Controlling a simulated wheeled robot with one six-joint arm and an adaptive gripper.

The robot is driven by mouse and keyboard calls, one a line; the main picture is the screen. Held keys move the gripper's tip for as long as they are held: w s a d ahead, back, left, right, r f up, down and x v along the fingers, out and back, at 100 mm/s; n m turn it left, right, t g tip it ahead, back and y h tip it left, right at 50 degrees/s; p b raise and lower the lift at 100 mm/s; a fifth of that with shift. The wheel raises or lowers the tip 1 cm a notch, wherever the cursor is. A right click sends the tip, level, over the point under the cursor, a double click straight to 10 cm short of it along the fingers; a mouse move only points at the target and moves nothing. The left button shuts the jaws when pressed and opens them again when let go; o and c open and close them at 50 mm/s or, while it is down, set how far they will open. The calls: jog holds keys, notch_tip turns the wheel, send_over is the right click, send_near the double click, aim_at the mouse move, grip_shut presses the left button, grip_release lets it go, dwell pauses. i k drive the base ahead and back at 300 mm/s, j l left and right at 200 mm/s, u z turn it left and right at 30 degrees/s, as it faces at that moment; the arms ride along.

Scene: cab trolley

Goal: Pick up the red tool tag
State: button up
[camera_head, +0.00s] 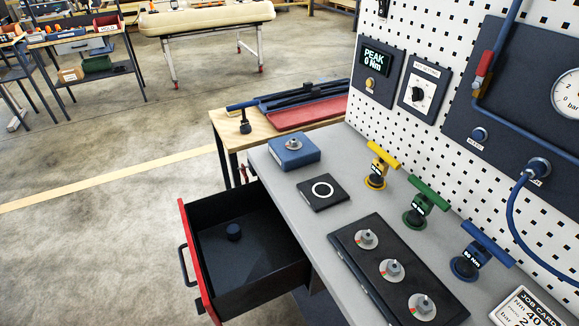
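I cannot make out a red tool tag for certain. A small dark red piece (244,172) shows at the far left edge of the grey bench, partly hidden and too small to identify. The open drawer (256,271) has a red front and holds a small dark blue round object (233,232); no red tag shows on the visible part of its floor. The grey bench top (328,222) carries several tools and blocks. My gripper is not in view.
Yellow (376,170), green (419,207) and blue (468,262) T-handled tools stand along the pegboard. A black tray (375,248) holds three bolts. A blue block (294,150) and a black ring-marked pad (323,192) lie behind. The floor left of the drawer is clear.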

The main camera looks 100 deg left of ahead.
aim_at(245, 179)
jog(key=u, duration=2.8)
jog(key=i+j+z, duration=0.1)
jog(key=j, duration=0.25)
jog(key=i+j, duration=0.25)
jog(key=i+j+z, duration=0.15)
jog(key=j, duration=0.3)
jog(key=i+j+z, duration=0.1)
jog(key=j, duration=0.3)
jog(key=i+j+z, duration=0.1)
jog(key=j, duration=0.25)
jog(key=i+j, duration=0.15)
jog(key=j, duration=0.25)
jog(key=z, duration=0.05)
